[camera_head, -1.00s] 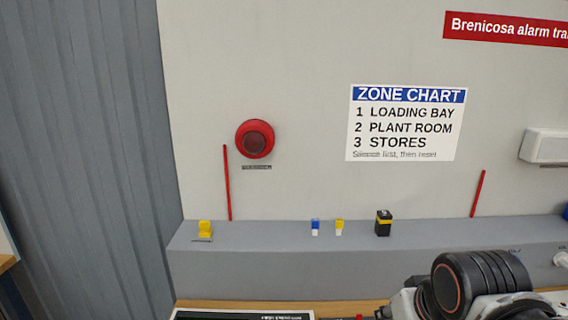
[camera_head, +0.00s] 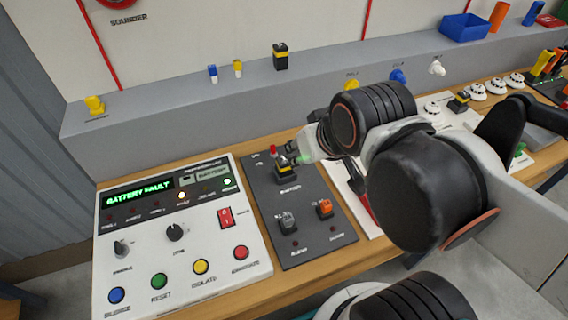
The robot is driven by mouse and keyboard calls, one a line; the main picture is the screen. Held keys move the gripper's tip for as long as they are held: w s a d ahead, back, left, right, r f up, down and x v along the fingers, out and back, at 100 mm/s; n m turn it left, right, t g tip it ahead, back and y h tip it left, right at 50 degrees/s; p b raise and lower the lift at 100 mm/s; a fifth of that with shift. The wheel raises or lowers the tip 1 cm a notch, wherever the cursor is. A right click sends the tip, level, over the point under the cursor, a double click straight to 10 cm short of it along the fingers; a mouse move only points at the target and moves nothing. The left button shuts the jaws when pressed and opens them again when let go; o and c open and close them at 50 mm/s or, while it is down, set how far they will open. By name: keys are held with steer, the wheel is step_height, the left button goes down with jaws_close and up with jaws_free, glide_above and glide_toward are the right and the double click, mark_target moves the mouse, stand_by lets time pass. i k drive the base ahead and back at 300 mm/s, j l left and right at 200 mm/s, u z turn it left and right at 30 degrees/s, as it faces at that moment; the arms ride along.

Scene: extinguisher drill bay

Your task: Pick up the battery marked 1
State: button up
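Several black battery-like blocks with a yellow band show in the head view, and I cannot read a number on any. One block (camera_head: 281,57) stands upright on the grey ledge. Another block (camera_head: 286,170) sits at the top of the dark panel, right at my gripper (camera_head: 291,157). A third block (camera_head: 459,102) is on the bench to the right. My gripper is small in view and partly hidden behind my own arm. Its fingertips are beside or around the block on the dark panel; I cannot tell whether they touch or grip it.
A white alarm panel (camera_head: 180,245) with a lit "BATTERY FAULT" display stands left of the dark panel (camera_head: 315,247). Blue and yellow small pieces stand on the ledge (camera_head: 150,117). White detectors (camera_head: 476,91) and a blue bin (camera_head: 465,26) are at right.

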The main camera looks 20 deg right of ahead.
mark_target(283, 169)
steer(key=z, duration=0.3)
steer(key=k+j+z, duration=0.15)
steer(key=z, duration=0.3)
steer(key=k+j+z, duration=0.15)
steer(key=z, duration=0.3)
steer(key=k+z, duration=0.2)
steer(key=z, duration=0.25)
steer(key=k, duration=0.4)
